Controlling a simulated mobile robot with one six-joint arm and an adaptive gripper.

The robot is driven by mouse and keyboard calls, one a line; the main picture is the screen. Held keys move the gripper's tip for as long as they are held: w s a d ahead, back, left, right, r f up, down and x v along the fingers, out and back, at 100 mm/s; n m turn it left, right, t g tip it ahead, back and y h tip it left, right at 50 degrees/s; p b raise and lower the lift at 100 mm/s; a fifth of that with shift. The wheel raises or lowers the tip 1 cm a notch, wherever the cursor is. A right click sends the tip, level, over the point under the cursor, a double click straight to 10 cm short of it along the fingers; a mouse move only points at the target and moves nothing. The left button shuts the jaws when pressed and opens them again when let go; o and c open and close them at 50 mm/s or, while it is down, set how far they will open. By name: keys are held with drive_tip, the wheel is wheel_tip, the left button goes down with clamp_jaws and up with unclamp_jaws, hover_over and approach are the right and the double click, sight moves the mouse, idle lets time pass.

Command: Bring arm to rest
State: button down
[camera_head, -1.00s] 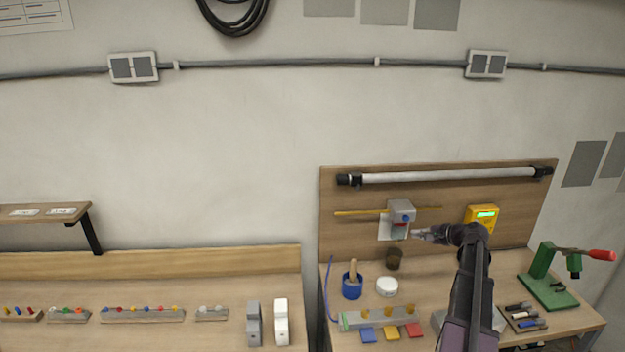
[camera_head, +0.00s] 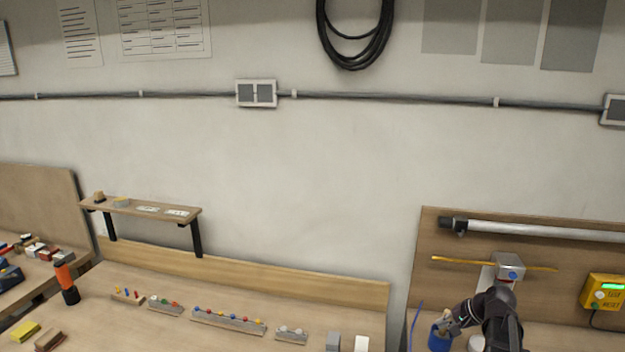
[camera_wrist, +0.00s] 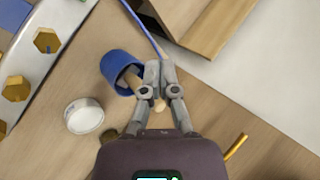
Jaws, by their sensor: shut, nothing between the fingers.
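My gripper (camera_head: 457,322) is at the lower right of the head view, in front of the wooden back panel. In the wrist view my gripper (camera_wrist: 158,66) shows its two grey fingers close together, shut with nothing held. A blue cup (camera_wrist: 120,66) with a wooden handle standing in it is just beyond and left of the fingertips. The handle passes behind the fingers, so contact cannot be told. In the head view the blue cup (camera_head: 438,342) is partly hidden by my arm.
A grey box (camera_head: 509,268) with a yellow rod is on the panel (camera_head: 432,232). A yellow device (camera_head: 605,293) hangs at right. A small shelf (camera_head: 150,208) juts out at left.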

drive_tip(key=s+a+f+n+g+h, duration=0.2)
drive_tip(key=s+a+n+h, duration=0.1)
drive_tip(key=s+a, duration=0.4)
drive_tip(key=s+a+f+n+g+h+b, duration=0.1)
drive_tip(key=s+a+n, duration=0.5)
drive_tip(key=a, duration=0.6)
wheel_tip(320, 180, down, 2)
drive_tip(key=shift+s+a+f+g+h, duration=0.15)
drive_tip(key=shift+s+a+g+h, duration=0.25)
drive_tip(key=shift+g+h, duration=0.6)
